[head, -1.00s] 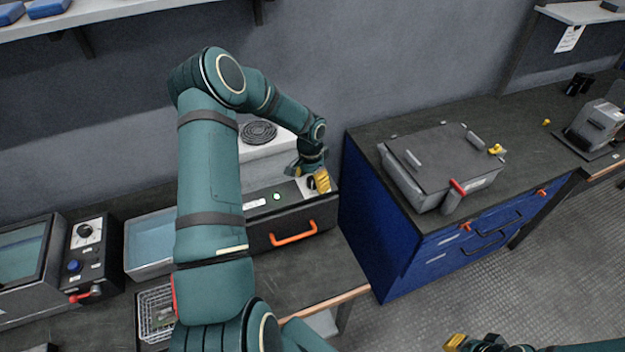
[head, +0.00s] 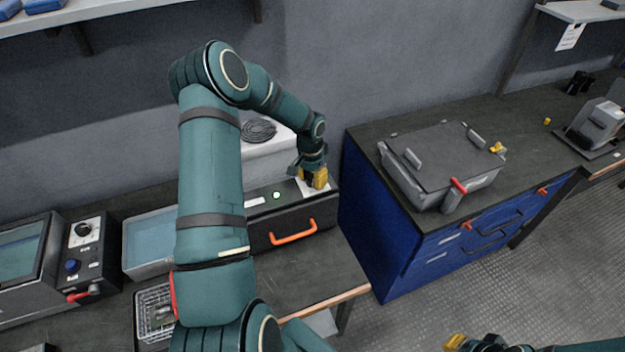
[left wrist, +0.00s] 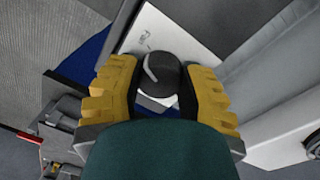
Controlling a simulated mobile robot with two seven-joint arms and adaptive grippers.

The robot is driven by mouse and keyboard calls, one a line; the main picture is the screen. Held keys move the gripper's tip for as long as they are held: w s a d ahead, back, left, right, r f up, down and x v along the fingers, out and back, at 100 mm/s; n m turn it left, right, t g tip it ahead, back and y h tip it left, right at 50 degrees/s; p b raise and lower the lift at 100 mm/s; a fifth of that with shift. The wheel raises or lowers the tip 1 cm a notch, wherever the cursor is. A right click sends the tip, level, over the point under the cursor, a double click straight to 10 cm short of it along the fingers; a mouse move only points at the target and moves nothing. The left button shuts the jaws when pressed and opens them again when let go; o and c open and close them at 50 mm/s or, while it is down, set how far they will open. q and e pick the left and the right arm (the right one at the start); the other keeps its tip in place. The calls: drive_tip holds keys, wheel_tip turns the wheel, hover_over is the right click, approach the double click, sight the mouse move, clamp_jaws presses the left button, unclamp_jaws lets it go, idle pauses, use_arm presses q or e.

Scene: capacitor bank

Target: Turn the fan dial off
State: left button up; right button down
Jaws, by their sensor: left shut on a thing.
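The fan dial (left wrist: 162,72) is a round black knob with a pale line, on a white plate (left wrist: 150,38) in the left wrist view. My left gripper (head: 315,178) is over the right end of the black unit with the orange handle. Its yellow fingers (left wrist: 160,90) are shut on the dial from both sides. In the head view the fingers hide the dial. My right gripper (head: 455,342) shows only in part at the bottom edge, away from the unit; its opening is unclear.
A black unit (head: 262,228) with an orange handle and a green light stands on the bench. A blue cabinet (head: 375,220) is close on its right, with a grey lidded box (head: 440,160) on top. A water tray (head: 150,240) is at left.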

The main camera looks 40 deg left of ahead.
use_arm(q)
drive_tip(key=n+b, duration=0.1)
drive_tip(key=n, duration=0.1)
drive_tip(key=n+b, duration=0.2)
drive_tip(key=n, duration=0.1)
drive_tip(key=shift+s+f, duration=0.1)
drive_tip(key=shift+f, duration=0.1)
drive_tip(key=n+b, duration=0.1)
drive_tip(key=n, duration=0.1)
drive_tip(key=shift+n, duration=0.4)
drive_tip(key=shift+n+b, duration=0.45)
drive_tip(key=shift+n, duration=0.95)
drive_tip(key=shift+s, duration=0.1)
drive_tip(key=o, duration=1.2)
drive_tip(key=shift+r+t, duration=0.1)
drive_tip(key=shift+t, duration=0.2)
